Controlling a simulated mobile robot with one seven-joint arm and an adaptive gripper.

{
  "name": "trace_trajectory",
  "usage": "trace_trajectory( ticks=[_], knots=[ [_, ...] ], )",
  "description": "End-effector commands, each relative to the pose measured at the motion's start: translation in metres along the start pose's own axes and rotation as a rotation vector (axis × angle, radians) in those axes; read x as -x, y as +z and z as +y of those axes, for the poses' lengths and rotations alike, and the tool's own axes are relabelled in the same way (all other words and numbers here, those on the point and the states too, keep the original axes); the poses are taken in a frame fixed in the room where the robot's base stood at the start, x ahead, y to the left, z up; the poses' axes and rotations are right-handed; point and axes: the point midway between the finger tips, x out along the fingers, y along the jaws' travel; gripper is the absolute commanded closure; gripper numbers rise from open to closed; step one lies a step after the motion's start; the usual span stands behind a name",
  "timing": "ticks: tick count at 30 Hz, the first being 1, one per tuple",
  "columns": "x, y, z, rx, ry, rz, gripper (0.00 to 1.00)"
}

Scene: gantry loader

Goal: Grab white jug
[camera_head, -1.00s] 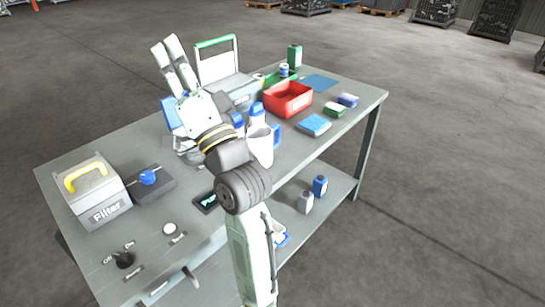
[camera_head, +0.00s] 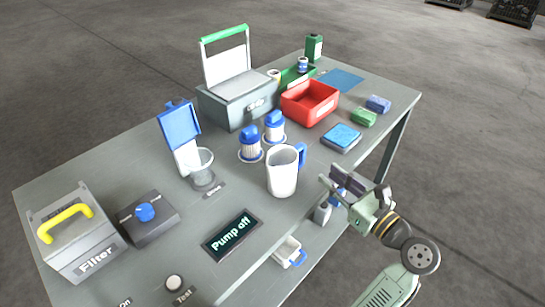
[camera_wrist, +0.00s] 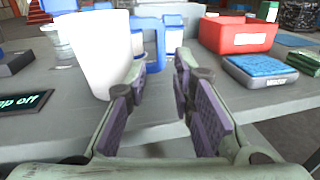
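The white jug (camera_head: 282,172) with a blue handle (camera_head: 301,156) stands upright near the front edge of the table in the head view. In the wrist view the jug (camera_wrist: 101,55) is large at the left, with its blue handle (camera_wrist: 173,35) just beyond my fingers. My gripper (camera_head: 334,187) is at the table's front edge, to the right of the jug and apart from it. It also shows in the wrist view (camera_wrist: 165,85), open, with nothing between its fingers.
Two blue-capped filter cartridges (camera_head: 250,145) stand behind the jug. A blue sponge in a tray (camera_head: 341,138) and a red bin (camera_head: 310,101) lie to the right. A "Pump off" display (camera_head: 231,235) is left of the jug. Bottles (camera_head: 322,212) stand on the lower shelf.

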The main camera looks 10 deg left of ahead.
Motion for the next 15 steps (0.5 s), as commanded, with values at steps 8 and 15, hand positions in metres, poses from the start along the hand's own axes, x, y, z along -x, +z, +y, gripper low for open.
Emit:
trace_trajectory(
  ticks=[8,15],
  knots=[
    [-0.027,0.001,0.001,0.000,0.005,0.001,0.77],
    [-0.055,0.001,0.000,0.001,0.001,0.000,0.77]
  ],
)
